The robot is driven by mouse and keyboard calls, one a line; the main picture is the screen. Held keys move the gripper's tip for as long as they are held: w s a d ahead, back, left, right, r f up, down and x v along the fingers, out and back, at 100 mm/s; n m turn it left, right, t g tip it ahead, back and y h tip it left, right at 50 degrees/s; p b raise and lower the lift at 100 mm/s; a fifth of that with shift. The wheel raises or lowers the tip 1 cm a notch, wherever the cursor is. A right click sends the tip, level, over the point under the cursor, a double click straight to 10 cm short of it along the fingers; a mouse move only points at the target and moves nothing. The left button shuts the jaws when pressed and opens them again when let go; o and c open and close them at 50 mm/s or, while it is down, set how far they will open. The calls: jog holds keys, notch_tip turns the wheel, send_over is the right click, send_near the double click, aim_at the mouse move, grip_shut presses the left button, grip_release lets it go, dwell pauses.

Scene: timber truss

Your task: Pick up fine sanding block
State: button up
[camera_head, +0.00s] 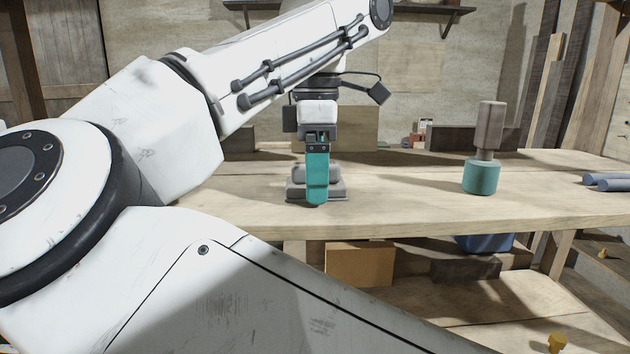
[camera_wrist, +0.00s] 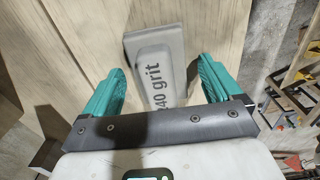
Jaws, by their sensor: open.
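The fine sanding block (camera_head: 334,188) is a grey block with a raised grip, lying on the wooden workbench. In the wrist view the block (camera_wrist: 160,62) shows lettering that reads "240 grit" in part. My gripper (camera_head: 317,198) points down over the block and hides part of it in the head view. In the wrist view my gripper (camera_wrist: 158,78) has its two teal fingers apart, one on each side of the block's near part. I cannot tell whether either finger touches it. Nothing is held.
A teal and grey-brown mallet-like tool (camera_head: 482,178) stands upright on the workbench (camera_head: 410,205) to the right. Blue-grey rods (camera_head: 608,181) lie at the far right. Small items (camera_head: 425,128) and dark blocks sit at the back. The bench between block and tool is clear.

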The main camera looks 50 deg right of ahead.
jog(key=c, duration=1.2)
jog(key=shift+r, duration=0.15)
